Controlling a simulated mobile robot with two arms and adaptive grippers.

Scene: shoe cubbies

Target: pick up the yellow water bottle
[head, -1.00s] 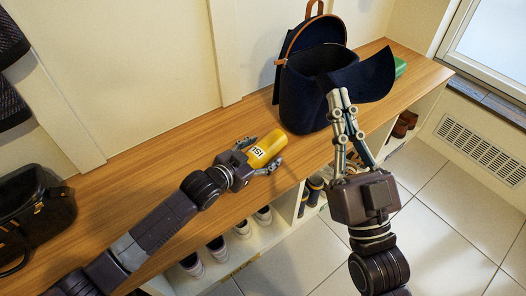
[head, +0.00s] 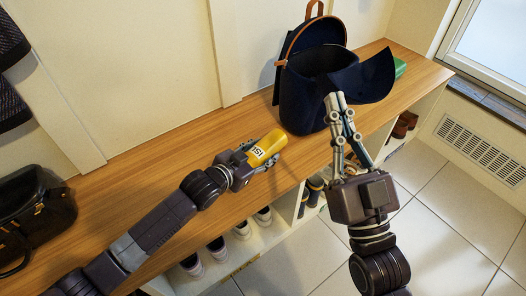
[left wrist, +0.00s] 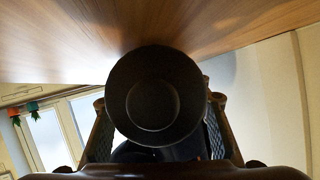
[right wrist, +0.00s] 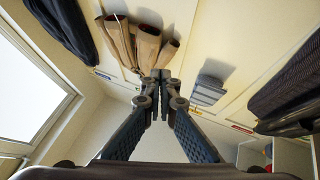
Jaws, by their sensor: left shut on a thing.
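The yellow water bottle (head: 268,147) lies tilted along my left gripper (head: 256,158) in the head view, with dark lettering on its side. My left gripper is shut on it, with a finger on either side. In the left wrist view the bottle's round end (left wrist: 156,97) looks dark and fills the space between the fingers. I cannot tell whether the bottle touches the wooden bench top (head: 150,155).
The navy backpack (head: 305,100) stands open on the bench, right of the bottle. A green item (head: 400,67) lies behind it. A black handbag (head: 35,215) sits at the left. Shoes (head: 241,229) fill the cubbies below. The bench between handbag and bottle is clear.

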